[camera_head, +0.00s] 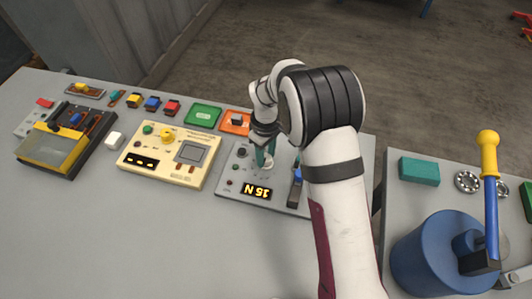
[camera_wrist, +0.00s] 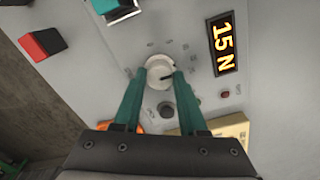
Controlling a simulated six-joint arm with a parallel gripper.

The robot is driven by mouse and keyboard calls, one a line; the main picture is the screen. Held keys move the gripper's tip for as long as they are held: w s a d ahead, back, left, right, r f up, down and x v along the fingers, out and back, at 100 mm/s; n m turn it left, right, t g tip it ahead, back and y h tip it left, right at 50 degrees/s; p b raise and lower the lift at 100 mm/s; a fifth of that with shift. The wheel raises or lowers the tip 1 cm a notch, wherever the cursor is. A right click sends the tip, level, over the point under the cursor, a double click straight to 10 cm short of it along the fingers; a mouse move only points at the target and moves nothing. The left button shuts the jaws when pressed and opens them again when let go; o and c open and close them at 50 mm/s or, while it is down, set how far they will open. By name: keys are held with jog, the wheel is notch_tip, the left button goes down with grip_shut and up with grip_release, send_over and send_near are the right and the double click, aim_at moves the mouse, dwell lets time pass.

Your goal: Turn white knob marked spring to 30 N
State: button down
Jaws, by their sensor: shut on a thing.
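The white knob (camera_wrist: 159,68) sits on a grey panel (camera_wrist: 95,75) and has a dark pointer line on it. My gripper (camera_wrist: 160,77) has its two teal fingers on either side of the knob, shut on it. The panel's display (camera_wrist: 223,44) reads 15 N in orange digits. In the head view my gripper (camera_head: 264,157) reaches down onto the grey panel (camera_head: 225,184), and the display (camera_head: 256,192) shows upside down. The knob is mostly hidden there by the fingers and wrist. The marks around the knob are too small to read.
A dark knob (camera_wrist: 166,109) and a red button (camera_wrist: 225,93) are close to the white knob. A cream panel (camera_head: 169,158) is at left. The front of the table is clear.

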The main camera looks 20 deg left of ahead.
jog(key=m, duration=0.4)
jog(key=shift+m, duration=0.4)
jog(key=m, duration=0.4)
jog(key=shift+s+m, duration=0.1)
jog(key=shift+m, duration=0.2)
jog(key=m, duration=0.4)
jog(key=shift+a+m, duration=0.1)
jog(key=shift+m, duration=2.3)
jog(key=shift+c, duration=2.2)
grip_release()
